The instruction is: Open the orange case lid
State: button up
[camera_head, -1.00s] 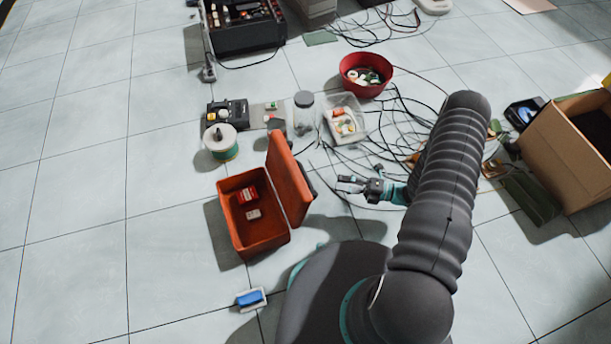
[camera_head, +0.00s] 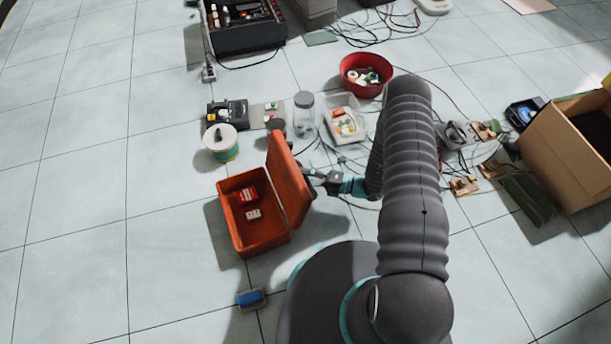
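The orange case (camera_head: 240,239) sits on the tiled floor left of my base. Its lid (camera_head: 289,181) stands open, roughly upright along the case's right side. Inside the case lie a red box (camera_head: 247,195) and a small white-and-red box (camera_head: 253,214). My gripper (camera_head: 312,179) is just right of the lid, at its outer face. Its fingers are small and partly hidden near the lid's edge, so I cannot tell whether they touch it or how far apart they are.
A cable spool (camera_head: 221,143), a glass jar (camera_head: 304,114) and a clear tray (camera_head: 345,121) stand behind the case. A blue-and-white block (camera_head: 251,299) lies in front. A cardboard box (camera_head: 570,150) is at right. The floor left of the case is clear.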

grip_shut()
jog(key=shift+a+r+n+h+p, duration=0.3)
jog(key=shift+r+h+p, duration=0.1)
jog(key=shift+r+p, duration=0.4)
jog(key=shift+s+a+r+n+h+p, duration=0.3)
jog(key=shift+a+n+h+p, duration=0.15)
jog(key=shift+h+p, duration=0.25)
